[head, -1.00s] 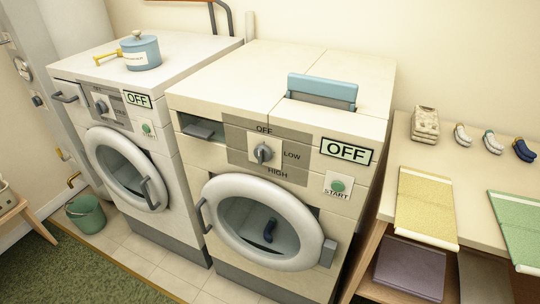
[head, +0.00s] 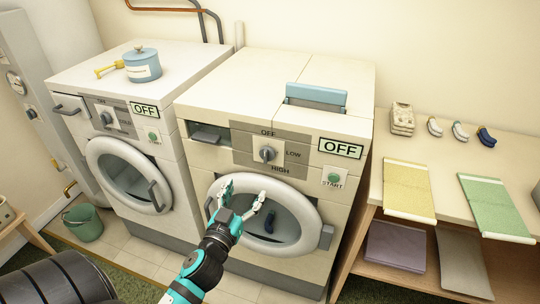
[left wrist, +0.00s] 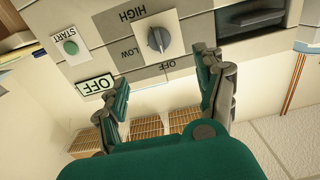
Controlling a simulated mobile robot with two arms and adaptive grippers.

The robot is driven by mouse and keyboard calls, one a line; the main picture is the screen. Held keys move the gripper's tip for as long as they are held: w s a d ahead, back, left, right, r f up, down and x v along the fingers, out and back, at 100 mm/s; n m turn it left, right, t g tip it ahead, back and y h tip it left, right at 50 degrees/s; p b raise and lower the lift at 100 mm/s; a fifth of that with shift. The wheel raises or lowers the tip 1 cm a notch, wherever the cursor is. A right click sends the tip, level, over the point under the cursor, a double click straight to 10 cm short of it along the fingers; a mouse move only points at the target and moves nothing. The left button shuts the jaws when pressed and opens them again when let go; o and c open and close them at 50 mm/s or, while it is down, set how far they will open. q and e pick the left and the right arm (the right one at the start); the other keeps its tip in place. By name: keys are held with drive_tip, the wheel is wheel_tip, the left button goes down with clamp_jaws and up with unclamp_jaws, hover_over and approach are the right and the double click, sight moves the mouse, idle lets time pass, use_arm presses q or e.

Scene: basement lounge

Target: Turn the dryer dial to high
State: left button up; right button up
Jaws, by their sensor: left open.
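The dryer (head: 225,95) is the right-hand machine, and its display (head: 341,148) reads OFF. Its grey dial (head: 267,154) has OFF above, LOW at the right and HIGH below. The dial's ridge looks roughly upright, in line with OFF. In the left wrist view the dial (left wrist: 158,40) appears upside down, beyond the fingertips and between them. My left gripper (head: 243,190) is open and empty, in front of the round door below the dial, apart from it. In the left wrist view its fingers (left wrist: 162,75) are spread wide. My right gripper is not in view.
A green START button (head: 334,178) sits right of the dial. The washer (head: 85,70) stands at left with a blue pot (head: 142,68) on top. A table (head: 370,190) with folded cloths stands at right. A dark blue item (head: 269,222) shows behind the dryer door.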

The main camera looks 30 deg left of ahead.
sight(265, 157)
use_arm(q)
drive_tip(key=p+x, duration=0.2)
drive_tip(key=x, duration=1.2)
drive_tip(key=shift+w+r+p, duration=0.1)
drive_tip(key=shift+w+p, duration=0.2)
drive_tip(key=shift+w, duration=0.1)
drive_tip(key=shift+w+a, duration=0.15)
drive_tip(key=shift+w, duration=0.25)
drive_tip(key=c, duration=1.1)
